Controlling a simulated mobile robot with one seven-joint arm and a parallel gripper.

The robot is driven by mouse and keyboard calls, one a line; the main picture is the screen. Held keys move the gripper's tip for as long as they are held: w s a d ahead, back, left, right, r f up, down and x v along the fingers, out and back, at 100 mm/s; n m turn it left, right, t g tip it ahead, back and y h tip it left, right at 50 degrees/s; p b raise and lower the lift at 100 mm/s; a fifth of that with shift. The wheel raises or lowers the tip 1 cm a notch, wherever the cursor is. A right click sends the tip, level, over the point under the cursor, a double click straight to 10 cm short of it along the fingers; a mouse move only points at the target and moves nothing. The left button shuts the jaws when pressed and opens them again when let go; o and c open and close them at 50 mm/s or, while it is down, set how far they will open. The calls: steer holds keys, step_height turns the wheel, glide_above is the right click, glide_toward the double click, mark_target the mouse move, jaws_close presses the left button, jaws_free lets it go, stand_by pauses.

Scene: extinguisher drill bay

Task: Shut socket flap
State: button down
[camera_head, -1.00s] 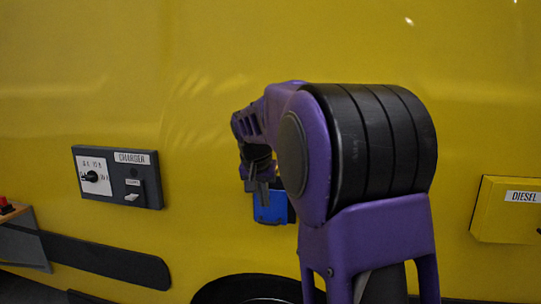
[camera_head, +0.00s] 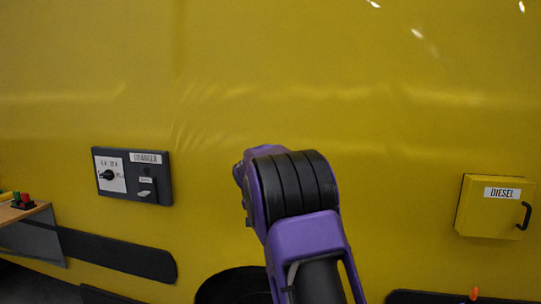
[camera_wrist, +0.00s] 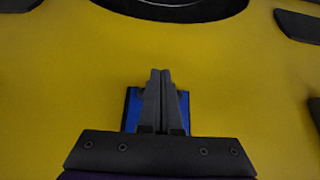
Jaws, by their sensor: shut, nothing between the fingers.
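The socket flap shows in the wrist view as a blue piece (camera_wrist: 132,112) with a dark edge, on the yellow panel. My gripper (camera_wrist: 160,74) is shut and empty, its two grey fingers side by side in front of the blue piece and covering its middle. I cannot tell whether the fingertips touch it or how far the flap is open. In the head view my purple arm hides both the gripper and the flap.
A charger box (camera_head: 133,176) with a knob is on the yellow wall (camera_head: 350,120) at left. A yellow diesel box (camera_head: 495,207) with a black handle is at right. A dark wheel arch (camera_head: 233,285) is below. A small bench (camera_head: 22,211) stands far left.

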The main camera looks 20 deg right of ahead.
steer(key=shift+w+d+f, duration=0.2)
steer(key=shift+w+f, duration=0.1)
steer(key=shift+f, duration=0.15)
steer(key=shift+s+r, duration=0.1)
stand_by(0.4)
